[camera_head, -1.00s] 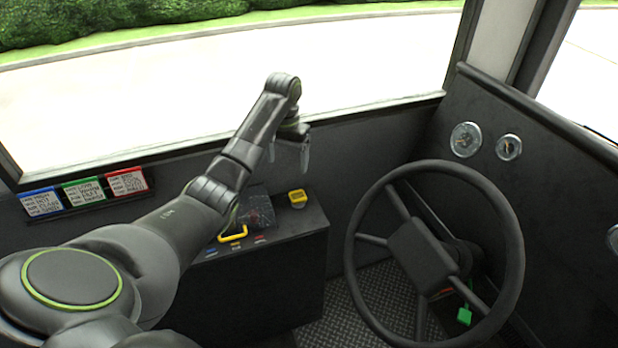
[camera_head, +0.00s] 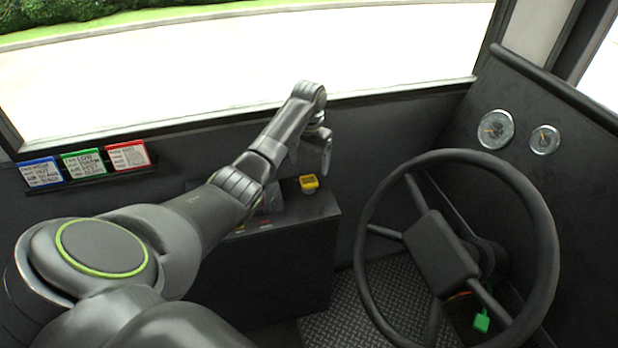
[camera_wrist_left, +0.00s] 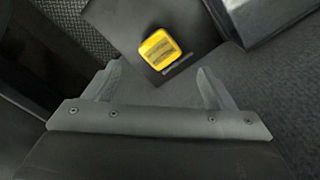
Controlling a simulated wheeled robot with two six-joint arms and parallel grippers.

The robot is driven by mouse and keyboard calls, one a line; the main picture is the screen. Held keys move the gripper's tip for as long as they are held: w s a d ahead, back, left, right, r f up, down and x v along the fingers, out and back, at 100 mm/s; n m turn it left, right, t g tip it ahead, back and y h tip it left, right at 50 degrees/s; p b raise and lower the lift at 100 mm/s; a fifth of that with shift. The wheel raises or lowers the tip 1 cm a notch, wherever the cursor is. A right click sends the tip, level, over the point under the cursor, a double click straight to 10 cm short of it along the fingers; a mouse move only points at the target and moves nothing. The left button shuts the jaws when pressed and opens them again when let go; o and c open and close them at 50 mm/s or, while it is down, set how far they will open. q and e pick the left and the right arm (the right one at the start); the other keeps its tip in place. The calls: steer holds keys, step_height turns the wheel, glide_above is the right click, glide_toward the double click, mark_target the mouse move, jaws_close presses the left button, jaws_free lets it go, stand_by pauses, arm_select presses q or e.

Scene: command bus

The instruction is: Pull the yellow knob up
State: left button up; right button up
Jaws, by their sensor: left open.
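The yellow knob (camera_head: 309,184) is a small square block on the right end of the black console (camera_head: 270,268). It also shows in the left wrist view (camera_wrist_left: 159,49), between and beyond the two fingers, with nothing touching it. My left gripper (camera_head: 317,158) is above the knob in the head view, with its fingers pointing down. In the left wrist view the left gripper (camera_wrist_left: 160,83) is open and empty, its fingers spread wider than the knob. My right gripper is not in view.
A steering wheel (camera_head: 363,232) stands to the right of the console. Blue, green and red cards (camera_head: 84,163) sit on the left wall. Two round gauges (camera_head: 496,129) are on the right dashboard. My left arm hides part of the console top.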

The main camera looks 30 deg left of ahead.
mark_target(309, 180)
arm_select(q)
step_height(309, 180, down, 6)
steer(key=shift+r+b, duration=0.1)
steer(key=shift+b, duration=0.2)
steer(key=shift+c, duration=0.5)
steer(key=c, duration=1.3)
steer(key=shift+w+r+p, duration=0.1)
steer(key=shift+r+p, duration=0.65)
steer(key=shift+p, duration=0.4)
steer(key=shift+r+p, duration=0.45)
steer(key=shift+p, duration=0.15)
steer(key=shift+f, duration=0.1)
steer(key=shift+w, duration=0.1)
